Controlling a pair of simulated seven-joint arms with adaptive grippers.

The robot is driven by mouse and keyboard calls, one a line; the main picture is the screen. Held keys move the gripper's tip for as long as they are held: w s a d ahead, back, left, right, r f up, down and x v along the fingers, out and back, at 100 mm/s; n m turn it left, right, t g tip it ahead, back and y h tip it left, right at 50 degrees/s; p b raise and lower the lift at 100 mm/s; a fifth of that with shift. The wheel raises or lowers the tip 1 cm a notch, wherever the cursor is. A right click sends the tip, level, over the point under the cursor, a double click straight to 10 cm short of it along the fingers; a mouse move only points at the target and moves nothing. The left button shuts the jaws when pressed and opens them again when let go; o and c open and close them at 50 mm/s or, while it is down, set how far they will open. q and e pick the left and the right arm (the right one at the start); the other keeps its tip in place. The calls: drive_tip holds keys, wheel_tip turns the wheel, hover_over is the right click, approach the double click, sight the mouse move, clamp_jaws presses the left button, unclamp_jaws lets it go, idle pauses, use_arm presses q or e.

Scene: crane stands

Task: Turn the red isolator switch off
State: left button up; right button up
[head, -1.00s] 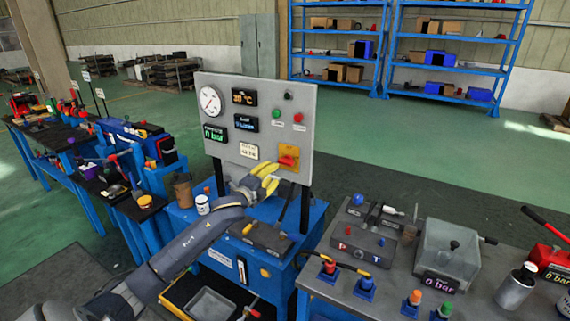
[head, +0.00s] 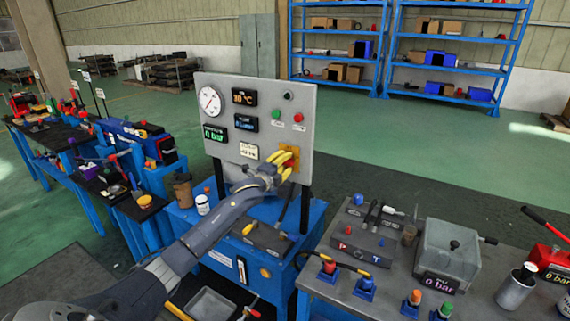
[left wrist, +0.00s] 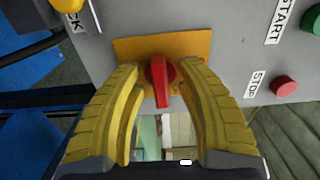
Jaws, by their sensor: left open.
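The red isolator switch (left wrist: 158,82) sits on a yellow-orange plate (left wrist: 190,45) on the grey control panel (head: 228,95). In the left wrist view its red handle points along the picture's vertical, slightly tilted. My left gripper (head: 285,164) is at the plate in the head view and partly hides the switch. In the left wrist view its yellow fingers (left wrist: 160,100) are open, one on each side of the red handle, with a gap visible on both sides. My right gripper is in neither view.
A red stop button (left wrist: 284,86) and a green start button (left wrist: 312,20) are on the panel beside the plate. Gauges and displays fill the panel's left side. A grey bench (head: 385,290) with a clear box (head: 447,250) and small fittings stands to the right.

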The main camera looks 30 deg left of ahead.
use_arm(q)
clamp_jaws()
idle(0.3)
drive_tip(key=shift+n, duration=0.3)
drive_tip(key=n, duration=0.3)
drive_tip(key=shift+n, duration=0.3)
drive_tip(key=n, duration=0.4)
drive_tip(key=shift+n, duration=0.3)
drive_tip(key=n, duration=0.4)
drive_tip(key=shift+n, duration=2.5)
